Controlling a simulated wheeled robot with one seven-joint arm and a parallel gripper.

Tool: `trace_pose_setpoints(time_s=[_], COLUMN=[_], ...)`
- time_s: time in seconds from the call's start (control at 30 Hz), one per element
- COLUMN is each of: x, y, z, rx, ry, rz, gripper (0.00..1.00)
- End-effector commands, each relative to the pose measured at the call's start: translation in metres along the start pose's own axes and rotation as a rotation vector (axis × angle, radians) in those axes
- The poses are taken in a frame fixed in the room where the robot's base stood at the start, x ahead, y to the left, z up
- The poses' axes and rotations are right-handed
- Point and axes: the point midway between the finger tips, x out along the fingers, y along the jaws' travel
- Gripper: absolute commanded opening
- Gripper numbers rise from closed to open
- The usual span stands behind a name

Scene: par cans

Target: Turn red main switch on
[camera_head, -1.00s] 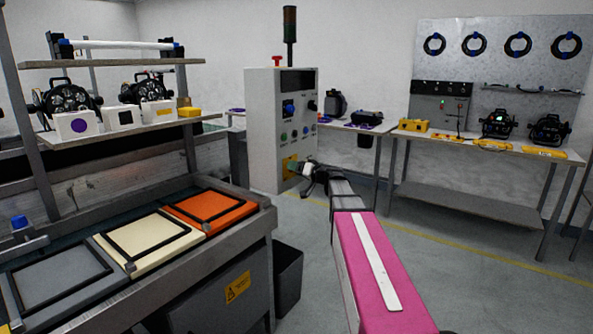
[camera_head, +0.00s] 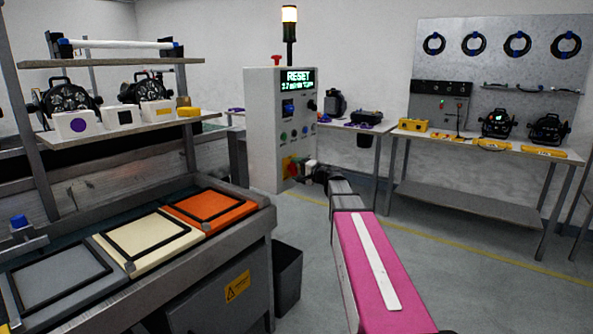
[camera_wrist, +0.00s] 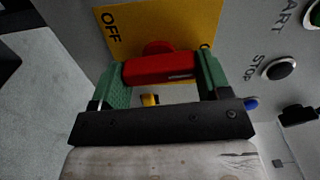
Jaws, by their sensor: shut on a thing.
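The red main switch handle (camera_wrist: 160,68) sits on a yellow plate (camera_wrist: 135,22) marked OFF in the wrist view. My gripper (camera_wrist: 162,75) has its green fingers at the two ends of the handle and is shut on it. The handle lies nearly level across the wrist picture. In the head view the red switch (camera_head: 290,167) shows low on the front of the grey control cabinet (camera_head: 262,140), with my gripper (camera_head: 303,168) at it. The cabinet display (camera_head: 298,79) is lit and reads RESET. The stack lamp (camera_head: 289,15) on top glows warm white.
A STOP button (camera_wrist: 280,69) is close to the right of the switch. A workbench with grey, cream and orange panels (camera_head: 210,210) stands at the left. A table with yellow devices (camera_head: 490,148) stands at the right. The floor between is open.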

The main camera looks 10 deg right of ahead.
Motion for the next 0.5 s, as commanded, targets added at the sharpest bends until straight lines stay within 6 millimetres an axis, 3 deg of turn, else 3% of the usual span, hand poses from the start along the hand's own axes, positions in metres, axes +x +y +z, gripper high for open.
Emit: trace_pose_setpoints(time_s=[0.5], x=[-0.0005], y=[0.0011], z=[0.0000], rx=[0.116], ry=[0.000], rz=[0.001], gripper=[0.47])
